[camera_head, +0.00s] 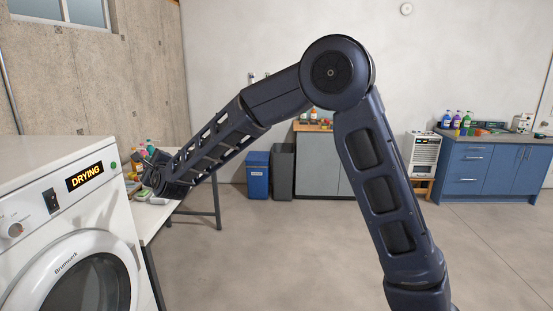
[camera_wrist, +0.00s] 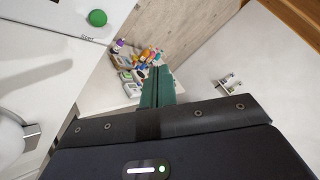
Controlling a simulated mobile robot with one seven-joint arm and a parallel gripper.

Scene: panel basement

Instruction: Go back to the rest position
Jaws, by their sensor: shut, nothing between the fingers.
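My gripper (camera_wrist: 157,72) points forward in the wrist view, its two green fingers together and empty. In the head view my gripper (camera_head: 150,168) is at the left, at the end of my bent arm, beside the white machine and over the end of a white table (camera_head: 158,215). The white machine (camera_head: 40,190) has a lit display reading "DRYING" and a round door. Its green button (camera_head: 113,165) also shows in the wrist view (camera_wrist: 97,18), left of the fingers and apart from them.
Several bottles and small items (camera_wrist: 130,75) stand on the table past my fingertips. A blue bin (camera_head: 257,178) and a dark bin (camera_head: 281,172) stand by the back wall. A blue cabinet (camera_head: 485,172) stands at the right. The middle of the floor (camera_head: 290,250) is clear.

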